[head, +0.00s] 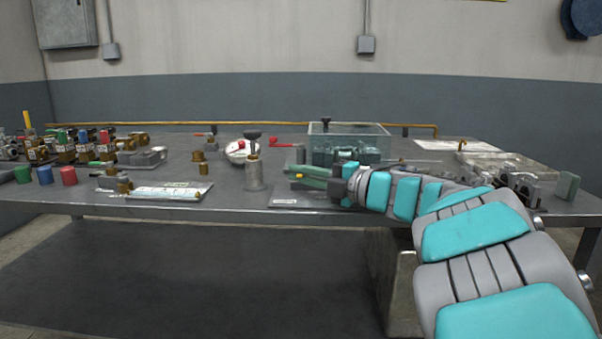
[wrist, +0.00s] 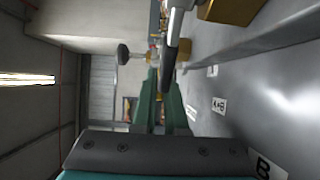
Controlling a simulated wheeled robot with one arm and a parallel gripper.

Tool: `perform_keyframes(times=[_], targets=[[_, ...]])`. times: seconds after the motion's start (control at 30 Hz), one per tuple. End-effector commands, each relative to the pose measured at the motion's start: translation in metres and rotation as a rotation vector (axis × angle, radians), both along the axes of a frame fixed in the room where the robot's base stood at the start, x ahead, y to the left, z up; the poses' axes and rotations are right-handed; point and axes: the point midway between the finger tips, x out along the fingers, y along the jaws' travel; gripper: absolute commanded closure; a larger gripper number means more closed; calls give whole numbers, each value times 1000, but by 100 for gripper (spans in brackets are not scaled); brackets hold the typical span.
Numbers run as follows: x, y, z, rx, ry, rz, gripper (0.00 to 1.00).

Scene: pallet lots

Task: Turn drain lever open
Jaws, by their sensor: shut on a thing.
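My gripper (head: 298,175) reaches in from the right, low over the front of the bench, with its green fingers pointing left. In the wrist view the two green fingers (wrist: 160,88) close on a dark, narrow bar (wrist: 169,62), which looks like the drain lever. The bar runs away from the fingertips toward a pale rounded part (wrist: 180,18). In the head view the fingers hide most of the lever, and a small yellow bit (head: 298,177) shows at the fingertips. Whether the lever is turned is unclear.
A metal cylinder with a black knob (head: 254,170) stands just left of my gripper. A red-handled lever (head: 284,144) is behind it. A clear box (head: 348,132) stands behind my wrist. Colored valves and cylinders (head: 68,176) crowd the left bench end.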

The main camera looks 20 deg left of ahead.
Motion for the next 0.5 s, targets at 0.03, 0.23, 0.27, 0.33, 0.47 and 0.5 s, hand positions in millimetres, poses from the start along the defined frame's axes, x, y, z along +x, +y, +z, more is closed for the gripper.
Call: perform_keyframes(times=[0.03,0.23,0.27,0.33,0.47,0.5], targets=[[1,0,0,1,0,-2,100],[1,0,0,1,0,-3,80],[1,0,0,1,0,-2,78],[1,0,0,1,0,-2,78],[0,0,0,1,0,-2,78],[0,0,0,1,0,-2,78]])
